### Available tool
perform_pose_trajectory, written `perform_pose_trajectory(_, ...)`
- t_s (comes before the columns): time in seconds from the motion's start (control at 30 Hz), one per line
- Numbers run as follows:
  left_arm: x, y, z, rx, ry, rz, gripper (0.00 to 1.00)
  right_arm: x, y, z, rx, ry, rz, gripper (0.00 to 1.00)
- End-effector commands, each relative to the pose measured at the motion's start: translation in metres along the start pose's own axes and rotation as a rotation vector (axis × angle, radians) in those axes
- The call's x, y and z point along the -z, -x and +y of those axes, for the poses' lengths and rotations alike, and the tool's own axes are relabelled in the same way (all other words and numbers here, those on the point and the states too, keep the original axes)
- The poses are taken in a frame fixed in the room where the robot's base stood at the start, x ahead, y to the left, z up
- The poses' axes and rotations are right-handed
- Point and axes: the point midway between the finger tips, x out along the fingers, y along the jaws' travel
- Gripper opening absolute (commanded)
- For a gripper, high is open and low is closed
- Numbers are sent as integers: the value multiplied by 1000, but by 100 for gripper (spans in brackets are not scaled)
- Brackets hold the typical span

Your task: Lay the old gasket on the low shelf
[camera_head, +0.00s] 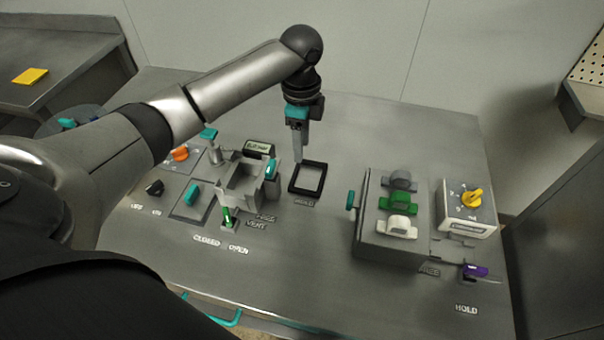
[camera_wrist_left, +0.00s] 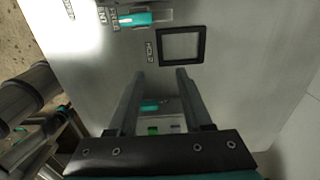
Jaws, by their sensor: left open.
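A black square frame (camera_head: 305,194) lies flat on the steel table beside raised lettering. I cannot tell whether it is the old gasket or a fixed holder. It also shows in the left wrist view (camera_wrist_left: 180,62), beyond the fingertips. My left gripper (camera_head: 299,159) points down near the frame's far left edge in the head view. In the left wrist view (camera_wrist_left: 156,76) its fingers are apart with nothing held between them. No surface is clearly identifiable as the low shelf. My right gripper is out of view.
A grey fixture (camera_head: 240,186) with teal handles stands left of the frame. A box (camera_head: 388,243) with grey, green and white pieces and a yellow dial unit (camera_head: 467,209) stand right. A steel counter (camera_head: 75,60) holds a yellow piece (camera_head: 30,76).

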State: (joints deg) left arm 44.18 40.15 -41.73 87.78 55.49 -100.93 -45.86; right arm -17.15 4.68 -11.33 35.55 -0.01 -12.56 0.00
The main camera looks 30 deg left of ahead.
Motion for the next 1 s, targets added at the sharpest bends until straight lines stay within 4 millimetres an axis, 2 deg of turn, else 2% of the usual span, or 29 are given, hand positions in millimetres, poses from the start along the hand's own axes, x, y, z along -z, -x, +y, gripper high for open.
perform_pose_trajectory(0.4, 0, -80, 1, -4, -3, -2, 50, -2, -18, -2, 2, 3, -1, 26)
perform_pose_trajectory(0.73, 2, -108, 1, -2, -2, -1, 50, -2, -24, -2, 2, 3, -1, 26)
perform_pose_trajectory(1.0, 6, -146, 2, -3, -3, -2, 50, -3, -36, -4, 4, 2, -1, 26)
